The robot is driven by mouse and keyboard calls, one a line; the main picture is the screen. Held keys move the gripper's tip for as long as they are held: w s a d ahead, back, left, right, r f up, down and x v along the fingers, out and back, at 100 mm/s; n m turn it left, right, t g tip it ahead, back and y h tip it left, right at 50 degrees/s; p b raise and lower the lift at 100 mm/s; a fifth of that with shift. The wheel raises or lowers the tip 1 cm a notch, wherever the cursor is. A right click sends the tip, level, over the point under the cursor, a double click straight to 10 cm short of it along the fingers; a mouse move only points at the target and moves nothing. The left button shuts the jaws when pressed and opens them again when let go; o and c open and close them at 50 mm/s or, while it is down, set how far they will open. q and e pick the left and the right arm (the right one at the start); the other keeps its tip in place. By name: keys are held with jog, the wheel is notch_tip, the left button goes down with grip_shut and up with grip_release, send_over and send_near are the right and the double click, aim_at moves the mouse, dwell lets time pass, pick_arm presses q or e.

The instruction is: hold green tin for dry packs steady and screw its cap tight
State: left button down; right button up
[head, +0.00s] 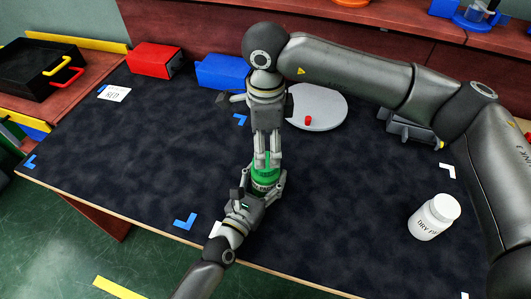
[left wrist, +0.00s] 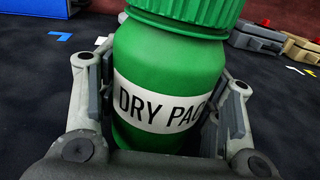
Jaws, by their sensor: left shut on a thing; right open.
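The green tin (head: 264,187) stands upright on the dark table near its front edge. In the left wrist view the tin (left wrist: 165,60) fills the middle, with a white label reading "DRY PAC" and a ribbed green cap (left wrist: 190,10) on top. My left gripper (head: 262,192) is shut on the tin's body, a finger on each side; it also shows in the left wrist view (left wrist: 165,110). My right gripper (head: 267,160) points down from above at the cap, open, its fingertips around or just above it. The fingers partly hide the cap, so contact cannot be told.
A white labelled bottle (head: 434,217) stands at the right. A round grey plate (head: 325,100) with a small red piece (head: 308,120) lies behind my right gripper. Red (head: 155,61) and blue (head: 222,72) boxes stand at the back. The table's left middle is clear.

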notch_tip(320, 180, up, 6)
jog(key=shift+r, duration=0.15)
pick_arm(q)
jog(key=shift+c, duration=1.7)
grip_release()
jog(key=v, duration=1.2)
